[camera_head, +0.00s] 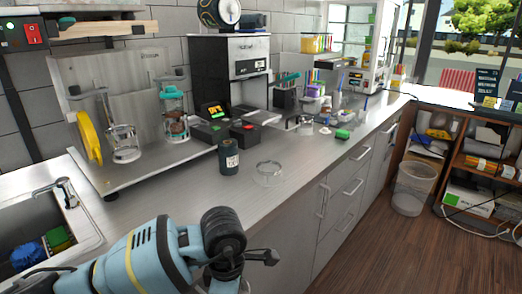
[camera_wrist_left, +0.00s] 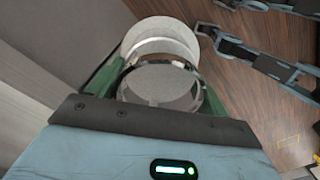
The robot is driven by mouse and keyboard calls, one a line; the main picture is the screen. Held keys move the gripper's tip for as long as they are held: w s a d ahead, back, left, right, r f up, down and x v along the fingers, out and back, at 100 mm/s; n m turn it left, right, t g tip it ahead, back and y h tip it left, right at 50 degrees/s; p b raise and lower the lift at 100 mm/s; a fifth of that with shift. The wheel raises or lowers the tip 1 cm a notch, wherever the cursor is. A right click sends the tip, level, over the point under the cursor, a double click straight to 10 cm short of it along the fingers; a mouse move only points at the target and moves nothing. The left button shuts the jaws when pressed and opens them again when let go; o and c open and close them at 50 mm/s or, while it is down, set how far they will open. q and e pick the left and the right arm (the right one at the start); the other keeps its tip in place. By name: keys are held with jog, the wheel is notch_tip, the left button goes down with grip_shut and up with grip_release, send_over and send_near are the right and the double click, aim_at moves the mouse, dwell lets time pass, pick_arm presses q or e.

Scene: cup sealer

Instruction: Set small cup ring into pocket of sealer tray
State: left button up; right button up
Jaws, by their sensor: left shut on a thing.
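My left gripper (camera_wrist_left: 160,88) is shut on a round, shiny ring (camera_wrist_left: 204,98), held between its green fingers in the left wrist view. A pale round part (camera_wrist_left: 160,28) shows just beyond the ring; I cannot tell whether they are joined. In the head view, my left arm hides most of the held ring at the bottom centre. A clear ring-like piece (camera_head: 268,166) lies on the counter. The tall black and silver machine (camera_head: 231,72) behind it may be the sealer; I cannot make out its tray pocket.
A dark labelled canister (camera_head: 228,154) stands left of the clear piece. A black device with a lit display (camera_head: 213,121) is behind it. A sink (camera_head: 40,215) is at the left. The counter front (camera_head: 215,195) is mostly clear.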

pick_arm(q)
jog(key=s+a+f+m+p, duration=0.1)
jog(key=s+a+f+m, duration=0.3)
jog(key=m, duration=0.5)
jog(key=s+a+f+m+p, duration=0.1)
jog(key=s+a+f+m, duration=0.3)
jog(key=s+a+m, duration=0.3)
jog(key=shift+s+a+f+m, duration=0.3)
jog(key=shift+a+m, duration=0.55)
jog(key=shift+m, duration=0.15)
pick_arm(e)
jog(key=w+r, duration=0.2)
jog(key=r, duration=0.1)
jog(key=shift+d+t, duration=0.1)
jog(key=shift+t, duration=0.3)
jog(key=shift+w, duration=0.1)
